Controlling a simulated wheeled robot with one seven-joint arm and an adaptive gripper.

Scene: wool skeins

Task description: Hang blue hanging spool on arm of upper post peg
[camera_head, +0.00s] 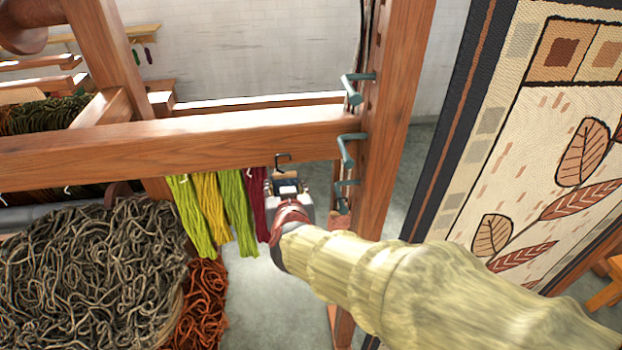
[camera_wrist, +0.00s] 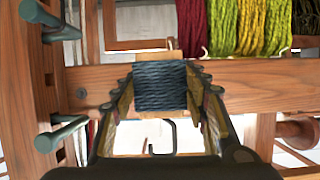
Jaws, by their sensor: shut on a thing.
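The dark blue spool (camera_wrist: 160,86) sits between the fingers of my gripper (camera_wrist: 161,96) in the wrist view, with the fingers shut on its sides. A black wire hook (camera_wrist: 163,138) shows beyond it, and also stands above my gripper (camera_head: 287,184) in the head view (camera_head: 283,160). The upper grey-green post peg (camera_head: 353,90) sticks out of the wooden post (camera_head: 393,120) with its arm pointing left. My gripper is below and left of this peg, apart from it. The spool is mostly hidden in the head view.
Lower pegs (camera_head: 348,148) stick out of the same post. A wooden beam (camera_head: 230,138) runs behind my gripper. Lime, yellow, green and maroon skeins (camera_head: 234,205) hang just left of it. Grey yarn (camera_head: 90,270) is heaped at lower left. A woven tapestry (camera_head: 540,130) stands at right.

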